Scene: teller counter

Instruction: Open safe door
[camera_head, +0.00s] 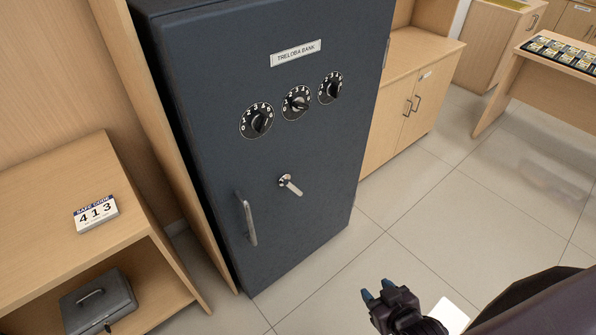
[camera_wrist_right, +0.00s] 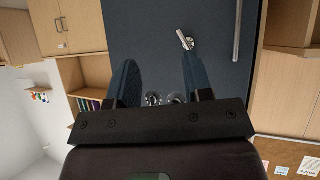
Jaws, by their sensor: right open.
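The dark blue-grey safe (camera_head: 215,85) stands in the middle of the head view with its door shut. Its door has three black number dials (camera_head: 257,120), a silver lever (camera_head: 290,185) below them and a vertical bar handle (camera_head: 246,218) at the lower left. My right gripper (camera_head: 379,292) is open and empty, in front of and apart from the safe at the lower right. In the right wrist view, the fingers (camera_wrist_right: 158,85) are spread with the door behind them; the lever (camera_wrist_right: 186,40) and bar handle (camera_wrist_right: 237,30) show there. My left gripper is not in view.
A wooden cabinet (camera_head: 405,100) adjoins the safe's right. Tiled floor (camera_head: 430,210) before the safe is clear.

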